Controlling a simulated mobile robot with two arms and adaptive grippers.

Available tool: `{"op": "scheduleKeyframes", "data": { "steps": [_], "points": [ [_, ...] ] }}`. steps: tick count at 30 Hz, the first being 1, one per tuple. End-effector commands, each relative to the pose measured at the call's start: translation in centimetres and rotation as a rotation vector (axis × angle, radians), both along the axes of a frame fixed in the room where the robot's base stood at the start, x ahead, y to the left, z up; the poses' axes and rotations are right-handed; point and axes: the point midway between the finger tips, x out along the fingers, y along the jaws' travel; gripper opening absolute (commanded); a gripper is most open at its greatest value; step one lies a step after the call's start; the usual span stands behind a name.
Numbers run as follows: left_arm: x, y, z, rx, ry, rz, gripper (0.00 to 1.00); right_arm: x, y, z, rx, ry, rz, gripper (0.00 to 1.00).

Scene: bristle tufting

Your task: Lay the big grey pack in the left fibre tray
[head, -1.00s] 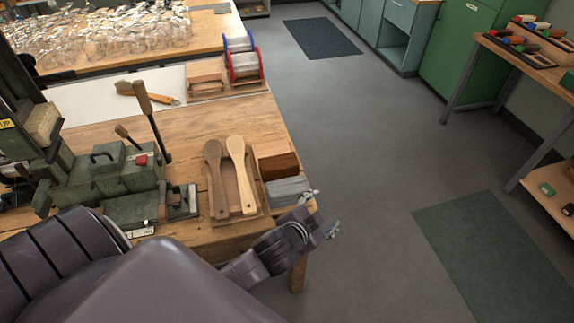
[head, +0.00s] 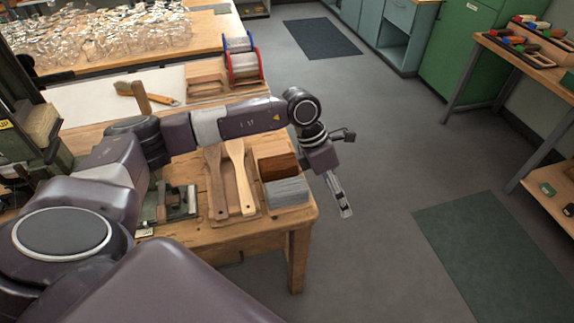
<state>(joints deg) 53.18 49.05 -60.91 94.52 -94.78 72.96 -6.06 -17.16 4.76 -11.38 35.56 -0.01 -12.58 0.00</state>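A grey block of fibre, which looks like the big grey pack (head: 287,192), lies at the right front corner of the wooden bench. A brown block (head: 279,166) sits just behind it. My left gripper (head: 345,212) hangs past the bench's right edge, over the floor and to the right of the grey block. It points down and is apart from the block. No pack shows in it, but its fingers are seen nearly edge-on, so their opening is unclear. My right gripper is out of view. I cannot tell which thing is the left fibre tray.
Two wooden paddle-shaped brush bodies (head: 240,175) lie in a wooden tray left of the blocks. Wire spools (head: 245,67) stand farther back. My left arm crosses above the bench and hides part of the machine. Open floor (head: 390,150) lies to the right.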

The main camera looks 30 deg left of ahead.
Motion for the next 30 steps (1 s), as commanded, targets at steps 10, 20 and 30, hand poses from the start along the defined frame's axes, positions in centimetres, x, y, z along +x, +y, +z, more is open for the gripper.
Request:
{"op": "scheduleKeyframes", "data": {
  "steps": [10,20,30],
  "points": [
    [0.3,14.8,1.2,0.429,0.06,0.034,0.61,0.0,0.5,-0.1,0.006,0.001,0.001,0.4],
    [0.2,15.5,-0.7,0.449,0.067,0.036,0.61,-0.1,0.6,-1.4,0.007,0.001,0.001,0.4],
    [0.2,15.3,-5.7,0.446,0.066,0.035,0.61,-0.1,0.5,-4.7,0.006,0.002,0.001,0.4]
  ]
}}
